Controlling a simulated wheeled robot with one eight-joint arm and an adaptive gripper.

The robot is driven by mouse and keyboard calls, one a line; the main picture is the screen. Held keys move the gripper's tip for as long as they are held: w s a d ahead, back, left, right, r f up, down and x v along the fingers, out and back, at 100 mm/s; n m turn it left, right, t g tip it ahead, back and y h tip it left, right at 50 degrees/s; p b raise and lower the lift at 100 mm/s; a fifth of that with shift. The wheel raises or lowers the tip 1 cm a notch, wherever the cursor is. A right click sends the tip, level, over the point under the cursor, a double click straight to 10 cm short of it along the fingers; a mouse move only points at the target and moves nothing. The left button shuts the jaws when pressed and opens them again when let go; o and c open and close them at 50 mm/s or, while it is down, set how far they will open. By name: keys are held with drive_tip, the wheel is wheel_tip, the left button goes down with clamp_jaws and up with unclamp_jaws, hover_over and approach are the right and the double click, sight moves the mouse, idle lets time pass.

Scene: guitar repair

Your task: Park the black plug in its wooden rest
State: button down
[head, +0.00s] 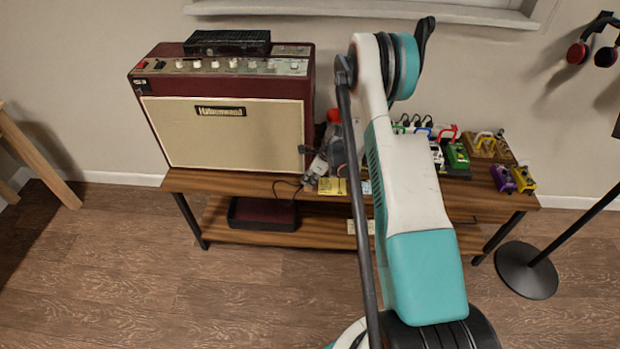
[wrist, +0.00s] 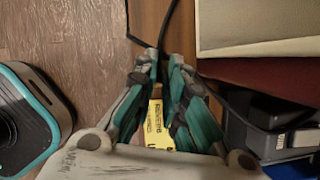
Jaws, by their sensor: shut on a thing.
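My gripper (wrist: 164,62) is shut in the wrist view, its fingertips close together on the black plug, which they almost wholly hide. A black cable (wrist: 165,32) runs from the fingertips up out of the wrist view. In the head view my gripper (head: 316,168) is small, just right of the amplifier's lower right corner, over the bench. The thin cable (head: 284,183) loops to its left over the bench's front edge. I cannot make out the plug's wooden rest for sure in either view.
The cream and dark red amplifier (head: 225,130) stands close left of my gripper. A yellow card (head: 332,186) lies at the bench (head: 240,183) front; the wrist view shows it too (wrist: 155,122). Several pedals (head: 457,154) and a wooden board (head: 502,155) stand to the right.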

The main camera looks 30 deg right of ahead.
drive_tip(key=c, duration=1.2)
unclamp_jaws()
drive_tip(key=shift+r+p, duration=1.7)
drive_tip(key=shift+r, duration=2.3)
